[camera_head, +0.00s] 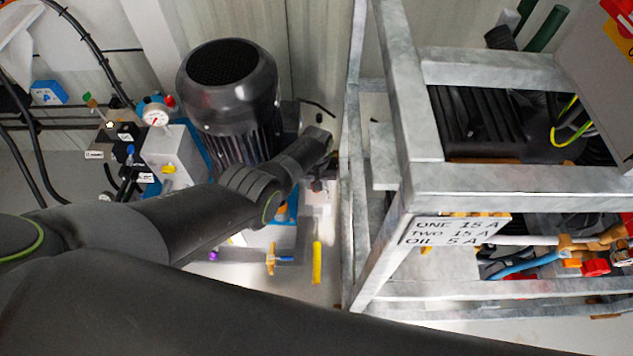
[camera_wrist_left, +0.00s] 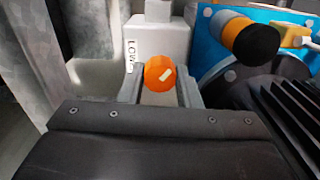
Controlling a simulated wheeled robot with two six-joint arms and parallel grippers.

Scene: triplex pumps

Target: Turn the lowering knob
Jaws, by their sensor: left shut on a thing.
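The orange lowering knob (camera_wrist_left: 159,73), with a pale mark on its face, sits on a white block (camera_wrist_left: 158,40) in the left wrist view. A partly hidden label beginning "LOW" is on the block, left of the knob. My left gripper (camera_wrist_left: 160,80) has a grey finger on each side of the knob and is shut on it. In the head view my left arm reaches in from the left to the space between the motor and the metal frame; its wrist hides the knob and fingers there. My right gripper is in neither view.
A black motor (camera_head: 228,95) stands left of my wrist. A galvanized metal frame (camera_head: 400,110) rises close on the right. A gauge (camera_head: 155,113) and valve block are further left. A yellow handle (camera_head: 317,262) hangs below my wrist. An orange-and-black cylinder (camera_wrist_left: 243,37) is right of the knob.

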